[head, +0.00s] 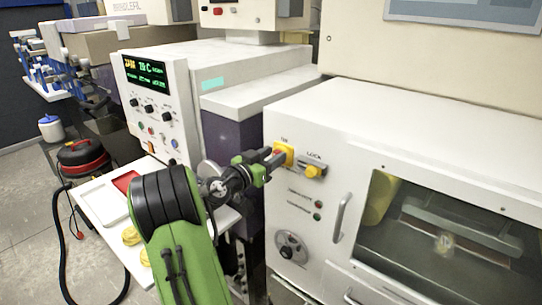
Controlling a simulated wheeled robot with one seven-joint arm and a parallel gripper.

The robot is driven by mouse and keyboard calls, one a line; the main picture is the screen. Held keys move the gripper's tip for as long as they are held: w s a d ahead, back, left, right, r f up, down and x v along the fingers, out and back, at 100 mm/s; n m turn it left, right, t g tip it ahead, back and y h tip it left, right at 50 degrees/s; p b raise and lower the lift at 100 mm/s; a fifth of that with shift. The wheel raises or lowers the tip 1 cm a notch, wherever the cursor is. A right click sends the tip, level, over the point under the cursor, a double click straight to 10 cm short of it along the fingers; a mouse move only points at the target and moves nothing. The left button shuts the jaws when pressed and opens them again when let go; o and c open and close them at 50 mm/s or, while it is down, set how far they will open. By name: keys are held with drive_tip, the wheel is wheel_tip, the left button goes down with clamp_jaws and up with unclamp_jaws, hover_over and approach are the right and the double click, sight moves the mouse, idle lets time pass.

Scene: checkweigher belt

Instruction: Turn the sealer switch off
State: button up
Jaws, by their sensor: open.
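The white sealer cabinet (295,130) stands at the right with a window in its front. A switch with a yellow plate (289,150) and what looks like a red part sits at its upper left corner, under a small label. My gripper (272,160) is open, with its tips right at the red part. I cannot tell whether they touch it. The gripper partly hides the switch, and its position cannot be read. A yellow knob (314,171) marked LOCK sits just right of the switch.
Below are small indicators (318,210), a round dial (290,247) and a door handle (341,217). A white control panel with a green display (146,74) stands at the left. A white shelf (97,205) and a red and black canister (82,155) with a hose are lower left.

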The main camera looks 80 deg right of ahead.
clamp_jaws()
drive_tip(key=shift+w+d+f+n+p, duration=0.1)
drive_tip(key=shift+w+f+n+p, duration=0.5)
drive_tip(key=shift+n, duration=2.35)
drive_tip(key=shift+s+d+n+p, duration=0.1)
drive_tip(key=shift+n+p, duration=1)
drive_tip(key=shift+n, duration=1.9)
drive_tip(key=shift+w+d+f+n+p, duration=0.1)
drive_tip(key=shift+w+f+n+p, duration=0.5)
drive_tip(key=shift+n, duration=2.35)
drive_tip(key=shift+s+r, duration=0.25)
unclamp_jaws()
